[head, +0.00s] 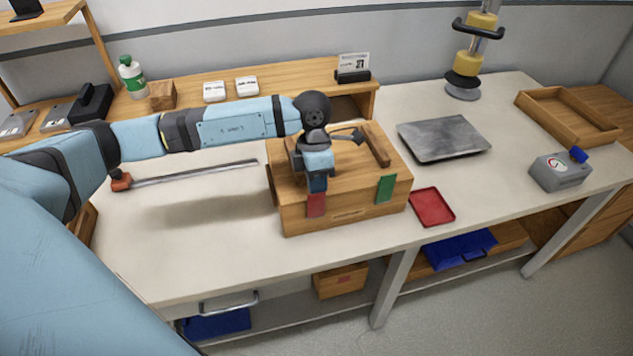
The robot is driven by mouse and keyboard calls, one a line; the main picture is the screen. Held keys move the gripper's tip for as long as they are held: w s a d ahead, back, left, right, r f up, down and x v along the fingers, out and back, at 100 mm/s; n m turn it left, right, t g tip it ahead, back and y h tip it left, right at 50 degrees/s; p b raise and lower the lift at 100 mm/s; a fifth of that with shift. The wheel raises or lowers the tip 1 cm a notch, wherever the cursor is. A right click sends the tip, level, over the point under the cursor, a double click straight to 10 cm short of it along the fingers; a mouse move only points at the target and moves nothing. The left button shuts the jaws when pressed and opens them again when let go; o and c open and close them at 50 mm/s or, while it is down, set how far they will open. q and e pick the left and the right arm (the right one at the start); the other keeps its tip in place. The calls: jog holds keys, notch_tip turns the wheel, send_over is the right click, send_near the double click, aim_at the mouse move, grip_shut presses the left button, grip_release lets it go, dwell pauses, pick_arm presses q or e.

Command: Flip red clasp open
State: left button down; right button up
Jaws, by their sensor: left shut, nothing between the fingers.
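A wooden box (345,214) stands on the table with a red clasp (316,206) and a green clasp (386,189) on its front face. The red clasp hangs flat at the front left of the box. My left gripper (317,187) is shut and empty, pointing down just above the red clasp at the box's front top edge. It covers the clasp's upper end, and I cannot tell whether they touch. My right gripper is not in view.
A wooden handle (376,145) rises from the lid at the right. A red tray (432,207), a grey plate (444,138) and a grey gauge box (560,171) lie to the right. A metal bar (195,173) lies behind left. The table's front left is clear.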

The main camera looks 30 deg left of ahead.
pick_arm(q)
jog(key=shift+s+d+f+b, duration=0.1)
jog(key=shift+s+d+b, duration=0.3)
jog(key=shift+s+d, duration=0.1)
jog(key=s+d+b, duration=0.1)
jog(key=s+d+f+b, duration=0.1)
jog(key=s+d+b, duration=0.1)
jog(key=d+b, duration=0.1)
jog(key=shift+s+f, duration=0.15)
jog(key=shift+f, duration=0.1)
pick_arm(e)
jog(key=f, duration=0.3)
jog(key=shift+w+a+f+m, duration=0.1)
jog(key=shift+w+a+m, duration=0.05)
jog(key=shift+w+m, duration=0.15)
pick_arm(q)
jog(key=shift+w+a+f+b, duration=0.2)
jog(key=shift+w+a+b, duration=0.2)
jog(key=shift+w+a, duration=0.15)
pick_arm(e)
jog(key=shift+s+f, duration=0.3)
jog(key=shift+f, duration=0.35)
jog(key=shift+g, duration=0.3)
